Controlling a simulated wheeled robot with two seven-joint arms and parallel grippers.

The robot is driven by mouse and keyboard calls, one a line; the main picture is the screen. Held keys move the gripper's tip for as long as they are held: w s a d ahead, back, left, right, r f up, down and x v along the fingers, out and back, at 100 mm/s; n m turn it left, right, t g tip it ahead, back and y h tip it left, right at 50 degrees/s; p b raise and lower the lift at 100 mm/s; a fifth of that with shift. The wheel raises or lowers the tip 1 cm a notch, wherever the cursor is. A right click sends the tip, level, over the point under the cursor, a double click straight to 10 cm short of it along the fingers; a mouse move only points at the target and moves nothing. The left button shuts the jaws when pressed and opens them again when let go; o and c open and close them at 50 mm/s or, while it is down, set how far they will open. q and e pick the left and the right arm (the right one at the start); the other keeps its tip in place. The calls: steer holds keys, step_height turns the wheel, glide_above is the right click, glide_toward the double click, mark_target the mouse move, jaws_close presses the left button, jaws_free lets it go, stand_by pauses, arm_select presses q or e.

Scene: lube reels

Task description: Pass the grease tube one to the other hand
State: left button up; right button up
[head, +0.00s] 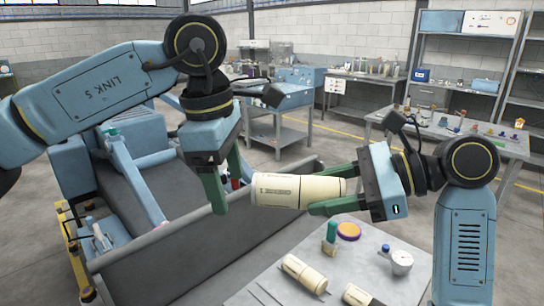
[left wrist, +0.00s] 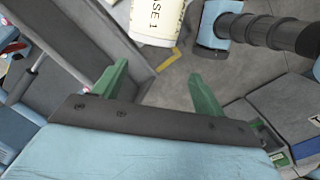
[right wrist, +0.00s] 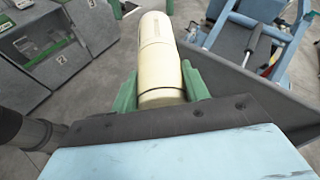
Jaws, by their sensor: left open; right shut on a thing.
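The cream grease tube one (head: 285,191) is held level above the table, gripped near its right end. My right gripper (head: 322,190) is shut on it; in the right wrist view the tube (right wrist: 160,50) stands out between the green fingers. My left gripper (head: 232,196) is open and empty, its fingers pointing down just left of the tube's free end. In the left wrist view the tube's end, with lettering ending "SE 1" (left wrist: 158,18), lies beyond the open fingers (left wrist: 160,88), not between them.
On the table (head: 240,292) below are another cream tube (head: 303,273), a partly cut-off one (head: 357,295), a green-capped bottle (head: 330,240), a purple-topped disc (head: 348,231) and a gauge (head: 398,261). A large grey bin-like machine (head: 165,258) stands at the left.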

mark_target(276, 181)
arm_select(q)
steer(key=s+d+r+t+h, duration=0.1)
steer(key=s+d+r+h, duration=0.15)
steer(key=r, duration=0.65)
steer(key=shift+h, duration=0.45)
steer(key=x, duration=0.8)
steer(key=w+x, duration=0.1)
steer(key=x, duration=0.3)
steer(key=shift+d, duration=0.3)
steer(key=c, duration=1.1)
arm_select(e)
steer(key=o, duration=1.1)
